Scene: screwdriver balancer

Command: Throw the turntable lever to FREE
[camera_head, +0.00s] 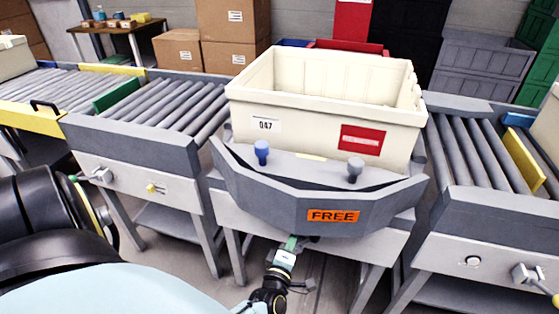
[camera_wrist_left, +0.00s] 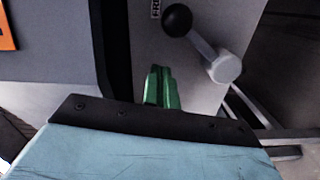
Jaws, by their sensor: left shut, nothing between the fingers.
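The turntable (camera_head: 300,195) stands in the middle with a grey angled front and an orange sign reading FREE (camera_head: 333,216). Its lever shows in the left wrist view, with a black ball knob (camera_wrist_left: 177,20) and a pale round hub (camera_wrist_left: 225,68). The knob is beside a small label (camera_wrist_left: 155,8), cut off at the frame edge, that starts with FR. In the head view I cannot make out the lever. My left gripper (camera_head: 291,243) is below the sign; its green fingers (camera_wrist_left: 160,75) are shut and empty, apart from the knob. My right gripper is not in view.
A cream crate (camera_head: 270,105) marked 047 sits on the turntable, behind a blue knob (camera_head: 261,150) and a grey knob (camera_head: 355,167). Roller conveyors stand left (camera_head: 165,105) and right (camera_head: 470,150), each with a small front lever. Floor shows between the legs.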

